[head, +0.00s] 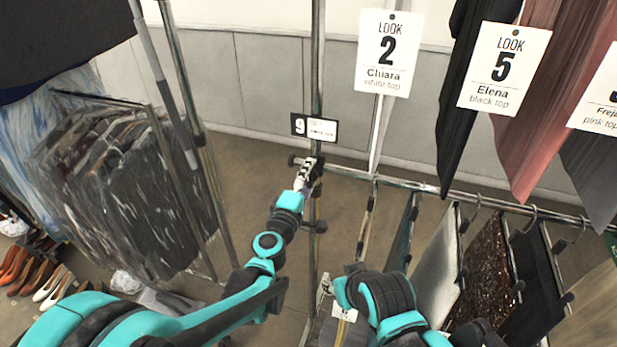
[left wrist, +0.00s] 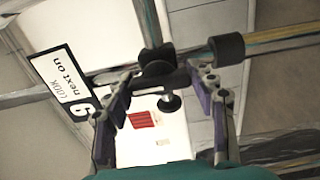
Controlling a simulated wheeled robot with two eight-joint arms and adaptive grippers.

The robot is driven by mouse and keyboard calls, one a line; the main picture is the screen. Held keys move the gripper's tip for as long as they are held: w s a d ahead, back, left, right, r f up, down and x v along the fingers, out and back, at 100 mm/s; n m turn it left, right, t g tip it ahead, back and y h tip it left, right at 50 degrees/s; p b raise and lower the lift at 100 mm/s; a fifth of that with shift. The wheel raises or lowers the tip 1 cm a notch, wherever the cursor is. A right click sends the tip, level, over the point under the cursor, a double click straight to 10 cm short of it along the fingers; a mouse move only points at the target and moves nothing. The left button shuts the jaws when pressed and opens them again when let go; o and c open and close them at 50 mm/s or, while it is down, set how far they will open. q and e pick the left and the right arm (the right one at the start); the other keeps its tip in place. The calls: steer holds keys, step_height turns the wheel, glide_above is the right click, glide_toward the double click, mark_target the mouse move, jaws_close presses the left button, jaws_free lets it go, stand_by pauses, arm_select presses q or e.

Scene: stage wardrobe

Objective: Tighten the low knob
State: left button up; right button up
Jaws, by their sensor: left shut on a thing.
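My left gripper (head: 308,168) is at the upright metal post (head: 316,100) in the head view, just under a small number 9 sign. In the left wrist view, the two fingers (left wrist: 162,76) are closed in from both sides on a black knob (left wrist: 158,58); its exact shape is partly hidden by the fingers. A second, smaller black knob (head: 320,227) sticks out from the post lower down, apart from the gripper. My right arm (head: 380,298) is folded at the lower middle; I cannot make out its gripper.
The number 9 sign (head: 314,127) hangs close above the left gripper and also shows in the left wrist view (left wrist: 62,82). A clothes rail (head: 430,187) with hanging garments runs right. A rack of dark clothes (head: 125,190) and several shoes (head: 35,275) are left.

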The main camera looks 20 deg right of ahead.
arm_select(q)
steer(key=o, duration=1.2)
steer(key=v, duration=1.2)
